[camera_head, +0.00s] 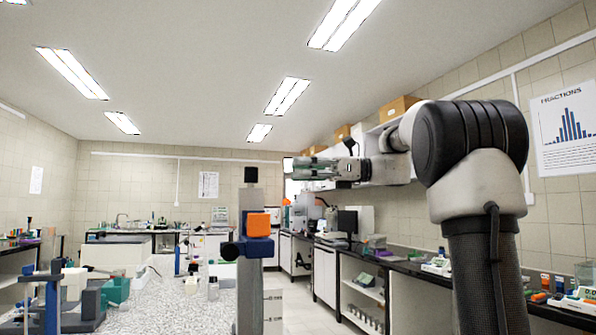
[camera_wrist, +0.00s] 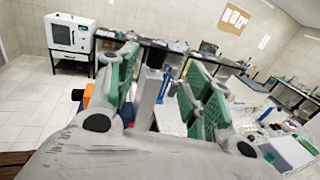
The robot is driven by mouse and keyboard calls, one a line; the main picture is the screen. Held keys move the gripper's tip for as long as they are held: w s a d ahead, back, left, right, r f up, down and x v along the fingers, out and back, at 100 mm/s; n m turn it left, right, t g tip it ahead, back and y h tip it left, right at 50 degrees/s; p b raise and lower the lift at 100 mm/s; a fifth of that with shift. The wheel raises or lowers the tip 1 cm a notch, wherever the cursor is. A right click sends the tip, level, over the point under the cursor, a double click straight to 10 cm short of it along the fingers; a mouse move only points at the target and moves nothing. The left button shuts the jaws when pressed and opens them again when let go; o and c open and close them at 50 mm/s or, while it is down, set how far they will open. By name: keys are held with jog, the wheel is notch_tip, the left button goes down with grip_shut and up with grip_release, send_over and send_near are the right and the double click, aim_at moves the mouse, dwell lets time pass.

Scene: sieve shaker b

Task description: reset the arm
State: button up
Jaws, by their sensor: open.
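My gripper (camera_head: 305,168) is held up in the air at the middle of the head view, on the end of my arm that comes in from the right. It points to the left and has nothing in it. In the wrist view my gripper (camera_wrist: 160,90) shows two green-padded fingers spread apart. Between and beyond them is a grey upright column, which also shows below my gripper in the head view. No object touches the fingers as far as I can see.
A grey post (camera_head: 250,215) with an orange and blue block (camera_head: 259,224) stands just below and left of my gripper. A speckled bench (camera_head: 170,290) with lab items lies at the lower left. A dark-topped counter (camera_head: 410,262) runs along the right wall.

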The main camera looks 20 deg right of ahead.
jog(key=w+d+f+n+t+h, duration=0.1)
jog(key=d+f+n+h, duration=0.1)
jog(key=f, duration=0.3)
jog(key=w+d+f+n+t+h, duration=0.1)
jog(key=w+d+f+h, duration=0.1)
jog(key=f, duration=0.3)
jog(key=s+d+f+n+g+h, duration=0.1)
jog(key=s+f+n+h, duration=0.15)
jog(key=f, duration=0.35)
jog(key=s+d+f+n+h, duration=0.2)
jog(key=s+f+h, duration=0.15)
jog(key=f, duration=0.35)
jog(key=s+f+n+h, duration=0.2)
jog(key=s+f+n, duration=0.2)
jog(key=s, duration=0.4)
jog(key=s+d+f+n+g+h, duration=0.1)
jog(key=s+f+n+h, duration=0.1)
jog(key=s+f+n, duration=0.3)
jog(key=s+d+f+n+h, duration=0.1)
jog(key=s+f+n+h, duration=0.2)
jog(key=s, duration=0.7)
jog(key=shift+s+f+n+g, duration=0.4)
jog(key=shift+f+n, duration=0.35)
jog(key=shift+n, duration=0.2)
